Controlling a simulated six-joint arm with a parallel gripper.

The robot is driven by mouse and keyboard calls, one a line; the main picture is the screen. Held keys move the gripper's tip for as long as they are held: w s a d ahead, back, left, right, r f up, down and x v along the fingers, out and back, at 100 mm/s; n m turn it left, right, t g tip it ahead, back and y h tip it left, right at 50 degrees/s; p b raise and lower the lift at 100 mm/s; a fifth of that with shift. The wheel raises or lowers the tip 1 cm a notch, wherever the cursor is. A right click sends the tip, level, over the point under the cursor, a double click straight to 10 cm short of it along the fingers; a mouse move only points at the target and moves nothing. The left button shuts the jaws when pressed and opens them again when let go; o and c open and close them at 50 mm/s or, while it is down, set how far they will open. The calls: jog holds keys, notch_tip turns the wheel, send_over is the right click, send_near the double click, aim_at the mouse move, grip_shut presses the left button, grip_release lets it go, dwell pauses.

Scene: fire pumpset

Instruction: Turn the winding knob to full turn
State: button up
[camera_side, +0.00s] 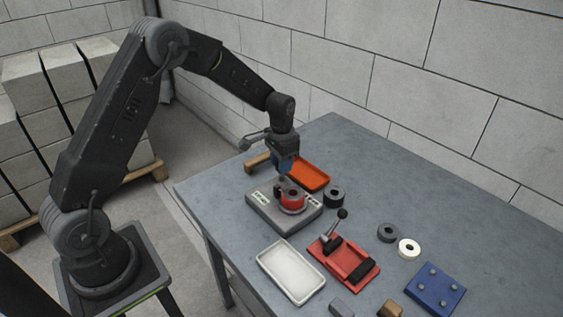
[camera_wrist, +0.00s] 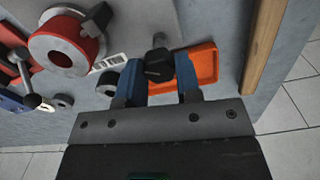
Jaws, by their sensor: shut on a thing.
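A grey box (camera_side: 262,212) with a small label stands on the table. A red round part (camera_side: 291,204) with a pale ring face sits on top of the box; it also shows at upper left in the wrist view (camera_wrist: 43,46). My gripper (camera_side: 286,173) points down over the box, behind the red part. In the wrist view its two blue fingers (camera_wrist: 160,72) stand on either side of a black knob (camera_wrist: 159,66), which I take to be the winding knob. My gripper is shut on this knob. The knob's turn angle cannot be read.
An orange tray (camera_side: 312,177) lies close behind the box, and a black ring (camera_side: 334,198) to its right. A white tray (camera_side: 291,270), a red lever fixture (camera_side: 327,262), a dark ring (camera_side: 387,232), a white ring (camera_side: 409,248) and a blue pegged block (camera_side: 435,292) lie nearer the front.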

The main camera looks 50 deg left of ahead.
jog(key=m, duration=0.5)
jog(key=shift+m, duration=0.3)
jog(key=m, duration=0.5)
jog(key=shift+m, duration=0.3)
jog(key=o, duration=0.9)
notch_tip(320, 180, up, 14)
jog(key=shift+f, duration=0.1)
